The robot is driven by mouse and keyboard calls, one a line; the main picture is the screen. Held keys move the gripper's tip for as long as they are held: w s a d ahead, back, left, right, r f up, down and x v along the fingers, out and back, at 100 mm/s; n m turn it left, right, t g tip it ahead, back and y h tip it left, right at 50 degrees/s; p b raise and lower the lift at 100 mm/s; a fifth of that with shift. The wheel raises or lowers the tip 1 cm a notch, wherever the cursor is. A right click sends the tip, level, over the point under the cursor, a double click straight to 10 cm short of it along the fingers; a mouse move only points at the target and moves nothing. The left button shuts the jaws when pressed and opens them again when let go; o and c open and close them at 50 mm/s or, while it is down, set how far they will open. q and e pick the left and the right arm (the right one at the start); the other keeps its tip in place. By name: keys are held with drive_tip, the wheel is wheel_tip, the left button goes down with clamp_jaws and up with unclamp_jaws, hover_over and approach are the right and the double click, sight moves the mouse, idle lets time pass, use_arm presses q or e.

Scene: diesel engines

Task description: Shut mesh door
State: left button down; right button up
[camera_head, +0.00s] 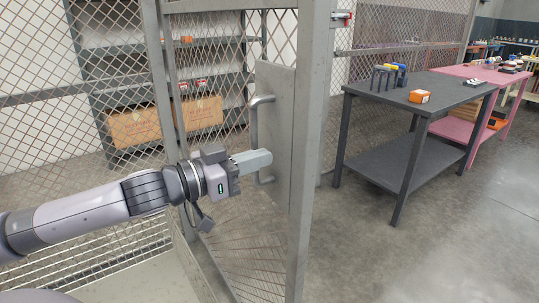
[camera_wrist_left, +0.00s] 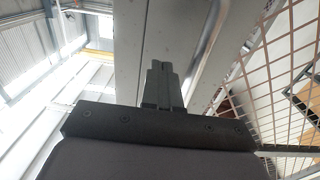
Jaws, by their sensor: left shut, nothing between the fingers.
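The mesh door has a grey frame post (camera_head: 308,130), a flat grey plate (camera_head: 280,125) and a vertical bar handle (camera_head: 254,130). My left gripper (camera_head: 268,158) is shut and empty, with its fingers in front of the plate near the handle's lower part. In the left wrist view the shut fingers (camera_wrist_left: 161,70) point along the grey plate (camera_wrist_left: 132,45), with the handle bar (camera_wrist_left: 208,45) to their right. The handle is not between the fingers. I cannot tell whether the fingers touch the plate or handle, or how far the door stands open. My right gripper is out of view.
Mesh panels and a grey post (camera_head: 158,110) stand left of the door. Behind the mesh, shelves hold cardboard boxes (camera_head: 135,126). A dark workbench (camera_head: 450,92) with tools and an orange box (camera_head: 420,96) stands right, before a pink bench (camera_head: 490,72). The floor at front right is clear.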

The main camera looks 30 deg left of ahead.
sight(284, 151)
use_arm(q)
drive_tip(key=shift+p+x, duration=0.45)
drive_tip(key=shift+x, duration=1)
drive_tip(key=shift+w+d, duration=0.1)
